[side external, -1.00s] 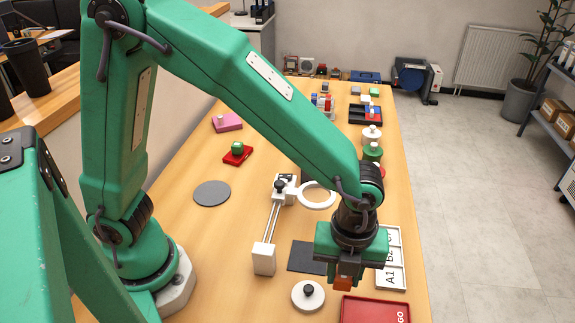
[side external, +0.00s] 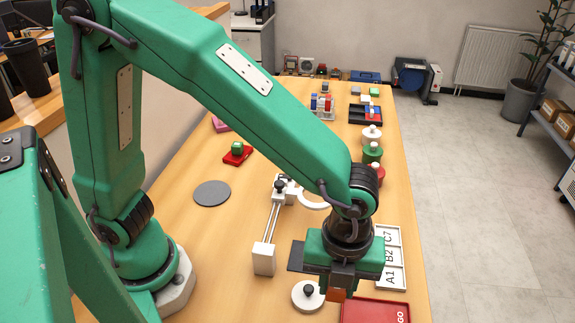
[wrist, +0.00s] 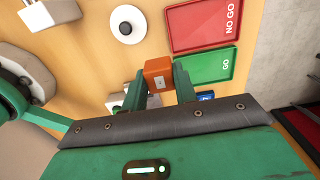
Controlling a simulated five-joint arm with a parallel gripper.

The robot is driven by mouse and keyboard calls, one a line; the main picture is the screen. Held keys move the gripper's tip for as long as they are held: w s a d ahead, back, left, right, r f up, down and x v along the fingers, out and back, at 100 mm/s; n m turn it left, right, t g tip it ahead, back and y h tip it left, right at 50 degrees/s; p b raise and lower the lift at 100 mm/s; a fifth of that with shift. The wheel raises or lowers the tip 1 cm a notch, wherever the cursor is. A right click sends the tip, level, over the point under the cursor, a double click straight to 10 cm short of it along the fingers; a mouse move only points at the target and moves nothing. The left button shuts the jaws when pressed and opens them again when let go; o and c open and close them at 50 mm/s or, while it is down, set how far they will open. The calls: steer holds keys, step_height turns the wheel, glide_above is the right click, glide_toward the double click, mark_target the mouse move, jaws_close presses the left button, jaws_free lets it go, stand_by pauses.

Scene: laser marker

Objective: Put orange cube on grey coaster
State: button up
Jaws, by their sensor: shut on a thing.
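The orange cube (side external: 336,295) is between the fingers of my gripper (side external: 339,285) near the front right of the table. The wrist view shows the cube (wrist: 158,73) at the tips of both fingers, with my gripper (wrist: 160,84) shut on it. I cannot tell from these frames how high the cube is above the table. The grey coaster (side external: 212,193) is a flat round disc on the left part of the table, with nothing on it. My gripper is well to its right and nearer the camera. The coaster is not visible in the wrist view.
A white stand with a ring (side external: 264,258) stands between my gripper and the coaster. A white disc with a black knob (side external: 307,299) is just left of the cube. A red tray (side external: 372,311) and a white lettered tray (side external: 390,272) lie right. A green block on a red base (side external: 237,153) sits behind the coaster.

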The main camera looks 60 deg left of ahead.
steer(key=shift+w+a+n, duration=0.3)
steer(key=shift+w+a, duration=0.05)
steer(key=shift+a, duration=0.2)
steer(key=w+a+n, duration=0.4)
steer(key=a+n, duration=0.4)
steer(key=a, duration=0.9)
steer(key=s+a+n, duration=0.2)
steer(key=a+n, duration=0.2)
steer(key=a, duration=0.4)
steer(key=s+a+n, duration=0.3)
steer(key=a+n, duration=0.2)
steer(key=a, duration=0.3)
steer(key=shift+s+a+r, duration=0.3)
steer(key=shift+a+r, duration=0.05)
steer(key=shift+r, duration=0.1)
glide_above(212, 192)
step_height(212, 192, down, 7)
